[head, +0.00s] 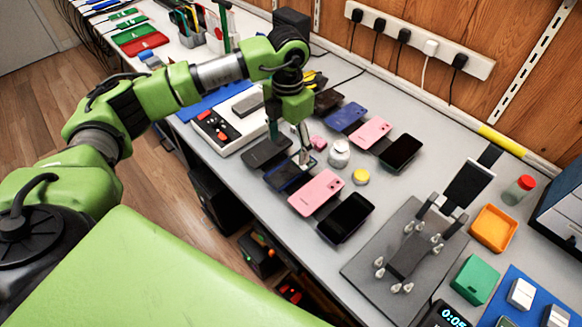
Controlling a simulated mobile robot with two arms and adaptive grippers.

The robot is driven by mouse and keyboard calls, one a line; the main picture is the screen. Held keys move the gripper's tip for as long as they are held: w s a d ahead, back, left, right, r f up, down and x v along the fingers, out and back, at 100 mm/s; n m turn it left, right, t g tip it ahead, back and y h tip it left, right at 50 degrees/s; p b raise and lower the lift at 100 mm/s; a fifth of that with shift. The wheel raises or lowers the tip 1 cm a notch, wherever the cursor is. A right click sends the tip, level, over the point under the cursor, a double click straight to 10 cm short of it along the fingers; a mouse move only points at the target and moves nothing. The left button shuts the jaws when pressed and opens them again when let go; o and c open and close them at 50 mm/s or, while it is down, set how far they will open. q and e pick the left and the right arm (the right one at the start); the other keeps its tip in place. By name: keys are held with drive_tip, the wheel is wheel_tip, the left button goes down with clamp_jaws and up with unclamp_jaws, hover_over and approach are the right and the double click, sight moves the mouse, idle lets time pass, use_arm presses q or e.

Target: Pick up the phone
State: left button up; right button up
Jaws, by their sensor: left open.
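Several phones lie in two rows on the grey bench. In the near row are a dark grey phone (267,152), a dark blue phone (287,176), a pink phone (316,192) and a black phone (346,218). In the far row are a dark phone (326,103), a blue phone (345,117), another pink phone (371,133) and another black phone (401,152). My left gripper (290,145) points down, open, over the near row by the dark grey and dark blue phones. Its fingers partly hide these phones; contact is unclear. My right gripper is out of view.
A small jar (339,153) and a yellow-lidded tin (361,177) stand between the rows. A grey plate with a clamp stand (385,250), an orange tray (494,229) and a green box (475,279) are at right. A power strip (420,39) runs along the wall.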

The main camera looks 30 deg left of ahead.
sight(291, 169)
use_arm(q)
wheel_tip(291, 169, down, 3)
drive_tip(key=shift+w+d+f+p, duration=0.15)
drive_tip(key=shift+f+p, duration=0.3)
drive_tip(key=shift+f, duration=0.9)
drive_tip(key=shift+w+f+p, duration=0.15)
drive_tip(key=shift+f+p, duration=0.3)
drive_tip(key=shift+f, duration=0.85)
drive_tip(key=c, duration=1.3)
